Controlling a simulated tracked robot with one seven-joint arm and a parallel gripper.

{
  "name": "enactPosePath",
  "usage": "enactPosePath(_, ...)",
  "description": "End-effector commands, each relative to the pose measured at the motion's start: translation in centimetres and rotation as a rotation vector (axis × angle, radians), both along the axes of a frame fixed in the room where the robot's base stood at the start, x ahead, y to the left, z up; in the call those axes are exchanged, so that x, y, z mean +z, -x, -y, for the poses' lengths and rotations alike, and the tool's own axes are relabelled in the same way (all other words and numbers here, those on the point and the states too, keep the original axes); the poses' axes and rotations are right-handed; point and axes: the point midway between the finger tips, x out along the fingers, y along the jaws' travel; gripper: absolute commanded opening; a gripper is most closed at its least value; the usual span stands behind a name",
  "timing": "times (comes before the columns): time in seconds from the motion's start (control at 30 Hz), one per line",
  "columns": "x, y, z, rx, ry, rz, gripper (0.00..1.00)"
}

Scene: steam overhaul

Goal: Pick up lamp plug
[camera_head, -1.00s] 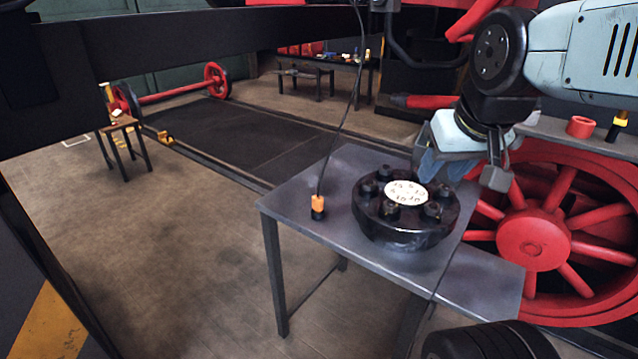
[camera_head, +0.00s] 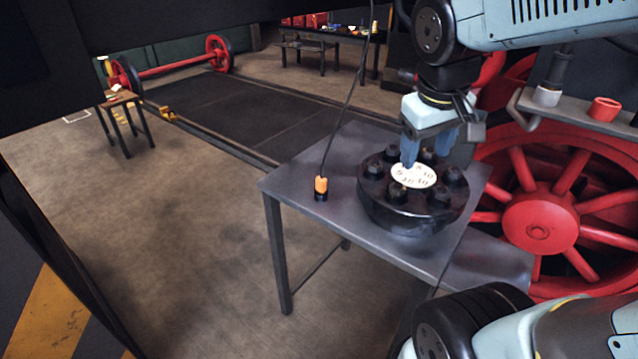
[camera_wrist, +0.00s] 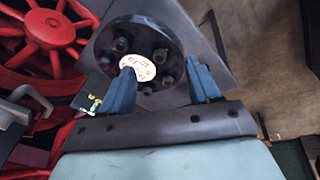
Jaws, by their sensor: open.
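The lamp plug, an orange and black piece with a cable (camera_head: 321,188), stands upright on the left part of the grey table (camera_head: 300,180) in the head view. My gripper (camera_head: 427,153) has blue fingers and points down above the back of the round black bolted part, to the right of the plug and apart from it. Its fingers are spread with nothing between them. In the wrist view, the open fingers (camera_wrist: 165,80) frame the black part and its white dial. I cannot make out the plug in the wrist view.
The black round part (camera_head: 410,215) with upright bolts and a white numbered dial (camera_head: 413,176) fills much of the tabletop. The plug's cable (camera_head: 345,110) runs upward. A red spoked wheel (camera_head: 537,222) stands at the right, below a shelf with a red ring (camera_head: 604,109).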

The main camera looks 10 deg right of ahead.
Motion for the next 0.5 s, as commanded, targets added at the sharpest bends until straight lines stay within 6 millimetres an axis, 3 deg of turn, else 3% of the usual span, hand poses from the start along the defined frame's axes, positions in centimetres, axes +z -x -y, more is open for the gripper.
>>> enactPosePath(0.5,-6.3,-5.9,-1.5,0.383,0.475,-0.422,0.62)
